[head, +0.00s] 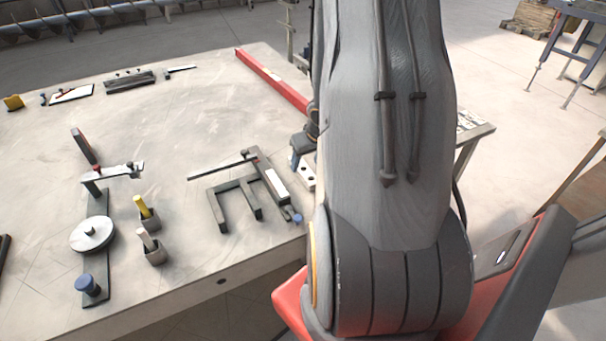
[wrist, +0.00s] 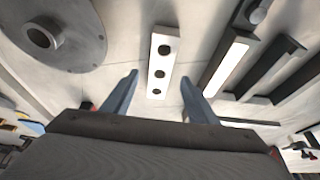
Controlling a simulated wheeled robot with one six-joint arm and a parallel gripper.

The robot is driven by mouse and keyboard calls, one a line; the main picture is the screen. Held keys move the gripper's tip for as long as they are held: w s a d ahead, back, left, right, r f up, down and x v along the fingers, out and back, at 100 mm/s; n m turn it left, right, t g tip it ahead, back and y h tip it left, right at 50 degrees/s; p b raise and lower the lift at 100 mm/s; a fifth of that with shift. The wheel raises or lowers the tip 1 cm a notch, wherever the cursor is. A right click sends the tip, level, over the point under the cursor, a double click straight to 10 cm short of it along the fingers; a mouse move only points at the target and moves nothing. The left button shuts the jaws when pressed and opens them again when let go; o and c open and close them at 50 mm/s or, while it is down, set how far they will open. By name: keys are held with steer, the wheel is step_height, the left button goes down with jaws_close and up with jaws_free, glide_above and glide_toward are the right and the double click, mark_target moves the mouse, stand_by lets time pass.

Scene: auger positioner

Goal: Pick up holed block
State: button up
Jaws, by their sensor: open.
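The holed block is a white bar with a row of three dark holes. In the wrist view the holed block (wrist: 161,61) lies on the table just ahead of my gripper (wrist: 158,88), between the lines of its two fingers. The fingers are spread apart with nothing between them that I can see them touch. In the head view the holed block (head: 306,178) shows only in part, beside my arm, which hides the rest. My gripper (head: 303,150) is small and partly hidden there, just above the block.
A dark forked fixture with a white strip (head: 277,185) stands close left of the block. A red bar (head: 272,80) lies behind. A fixture with a white disc (head: 92,235) and two small cups (head: 155,254) stand further left. A grey round flange (wrist: 55,35) is near the block.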

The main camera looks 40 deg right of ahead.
mark_target(305, 167)
steer(key=b+x, duration=0.1)
steer(key=x, duration=0.3)
steer(key=shift+f, duration=0.15)
steer(key=shift+c, duration=0.3)
steer(key=shift+d, duration=0.1)
jaws_close()
